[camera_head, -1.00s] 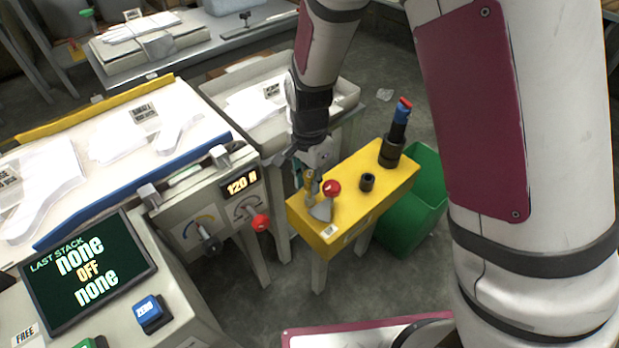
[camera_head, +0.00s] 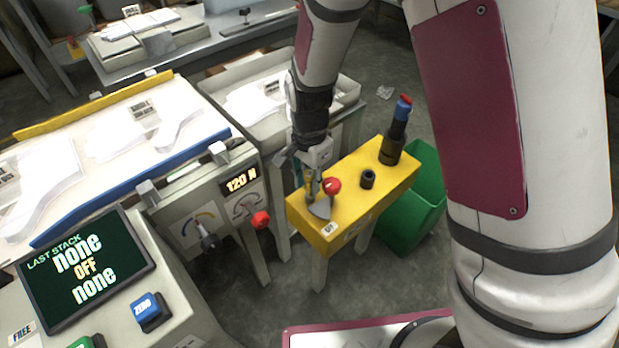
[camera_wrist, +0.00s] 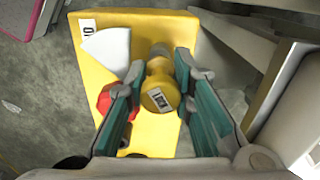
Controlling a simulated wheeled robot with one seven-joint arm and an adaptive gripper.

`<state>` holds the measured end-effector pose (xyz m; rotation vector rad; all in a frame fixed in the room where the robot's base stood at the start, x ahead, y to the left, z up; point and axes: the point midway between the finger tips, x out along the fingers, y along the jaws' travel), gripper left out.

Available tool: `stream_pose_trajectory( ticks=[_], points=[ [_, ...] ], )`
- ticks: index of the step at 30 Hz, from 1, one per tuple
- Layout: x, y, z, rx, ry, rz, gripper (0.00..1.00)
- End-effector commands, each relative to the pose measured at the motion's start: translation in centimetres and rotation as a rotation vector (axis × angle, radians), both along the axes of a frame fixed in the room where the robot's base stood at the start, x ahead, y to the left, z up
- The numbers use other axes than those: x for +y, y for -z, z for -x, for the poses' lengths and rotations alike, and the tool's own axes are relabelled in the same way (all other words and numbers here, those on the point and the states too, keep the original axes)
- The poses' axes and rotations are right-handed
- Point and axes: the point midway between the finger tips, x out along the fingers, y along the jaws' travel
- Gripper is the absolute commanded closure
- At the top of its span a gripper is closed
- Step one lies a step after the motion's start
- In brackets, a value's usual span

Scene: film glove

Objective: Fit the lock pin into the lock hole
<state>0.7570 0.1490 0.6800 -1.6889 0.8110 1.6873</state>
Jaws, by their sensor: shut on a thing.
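A yellow pin (camera_wrist: 160,92) with a labelled round head, which I take to be the lock pin, is between the fingers of my gripper (camera_wrist: 157,100) in the wrist view. My gripper is shut on it. In the head view my gripper (camera_head: 312,188) is low over the left end of the yellow stand (camera_head: 345,214). A red ball knob (camera_head: 332,185) and a pale fan-shaped plate (camera_head: 320,208) are right beside the fingers. The lock hole is not visible, and I cannot tell whether the pin's lower end is in it.
A short black sleeve (camera_head: 368,179) and a dark post with a blue and red top (camera_head: 398,130) stand further along the yellow stand. A green bin (camera_head: 428,200) is behind it. A grey machine with a 120 N display (camera_head: 241,181) and red knob (camera_head: 260,220) is close on the left.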

Motion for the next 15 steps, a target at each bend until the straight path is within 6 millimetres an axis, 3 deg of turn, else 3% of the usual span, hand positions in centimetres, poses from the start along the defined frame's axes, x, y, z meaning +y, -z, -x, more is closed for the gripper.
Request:
stream_pose_trajectory(
  ticks=[15],
  points=[
    [0.0, 0.75, 0.0, 0.0, 0.0, 0.0, 0.97]
  ],
)
